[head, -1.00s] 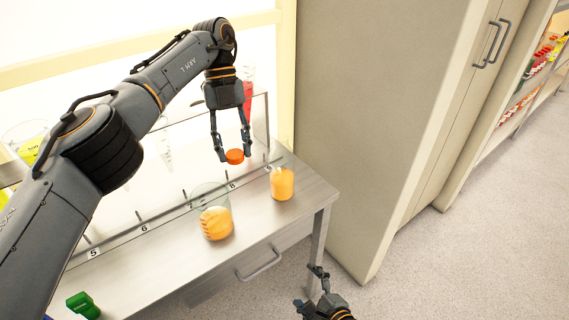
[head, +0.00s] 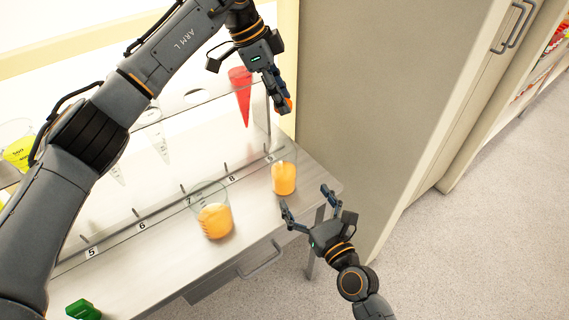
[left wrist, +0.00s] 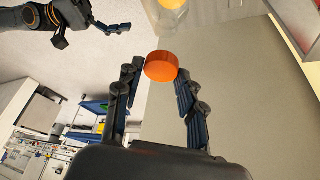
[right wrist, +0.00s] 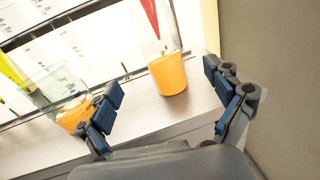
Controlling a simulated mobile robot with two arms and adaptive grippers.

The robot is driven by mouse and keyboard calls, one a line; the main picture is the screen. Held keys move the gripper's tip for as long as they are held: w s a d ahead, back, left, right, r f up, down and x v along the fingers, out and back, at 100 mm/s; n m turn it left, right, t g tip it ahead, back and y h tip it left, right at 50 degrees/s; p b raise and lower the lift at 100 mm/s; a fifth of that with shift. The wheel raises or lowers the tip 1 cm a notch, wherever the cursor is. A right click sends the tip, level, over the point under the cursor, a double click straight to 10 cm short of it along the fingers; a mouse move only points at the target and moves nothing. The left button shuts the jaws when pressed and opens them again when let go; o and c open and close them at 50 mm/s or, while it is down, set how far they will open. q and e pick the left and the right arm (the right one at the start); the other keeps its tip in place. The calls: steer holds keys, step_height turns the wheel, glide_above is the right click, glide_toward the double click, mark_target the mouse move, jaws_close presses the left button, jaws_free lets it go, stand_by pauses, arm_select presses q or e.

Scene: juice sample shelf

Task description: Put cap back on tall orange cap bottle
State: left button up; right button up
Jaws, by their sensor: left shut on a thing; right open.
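The orange cap (head: 288,105) is pinched between the fingertips of my left gripper (head: 283,103), high beyond the bottle in the head view. The cap shows clearly in the left wrist view (left wrist: 161,66). The clear bottle with orange juice (head: 284,180) stands upright and uncapped near the bench's right end. It also shows in the left wrist view (left wrist: 172,6) at the top edge. My right gripper (head: 306,198) is open and empty, just in front of the bottle at its right. In the right wrist view the bottle (right wrist: 168,75) appears between the spread fingers, farther off.
A beaker of orange juice (head: 215,222) stands left of the bottle. A rack (head: 190,97) behind holds a red cone tube (head: 240,95) and clear ones. A green object (head: 83,310) is at the lower left. A beige cabinet (head: 390,80) closes off the right.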

steer(key=shift+s+r, duration=0.1)
steer(key=x, duration=1.2)
steer(key=c, duration=1.8)
arm_select(q)
glide_above(286, 133)
steer(key=a, duration=0.1)
steer(key=shift+f, duration=2.4)
steer(key=shift+f, duration=0.1)
steer(key=shift+f, duration=0.8)
steer(key=shift+f, duration=0.55)
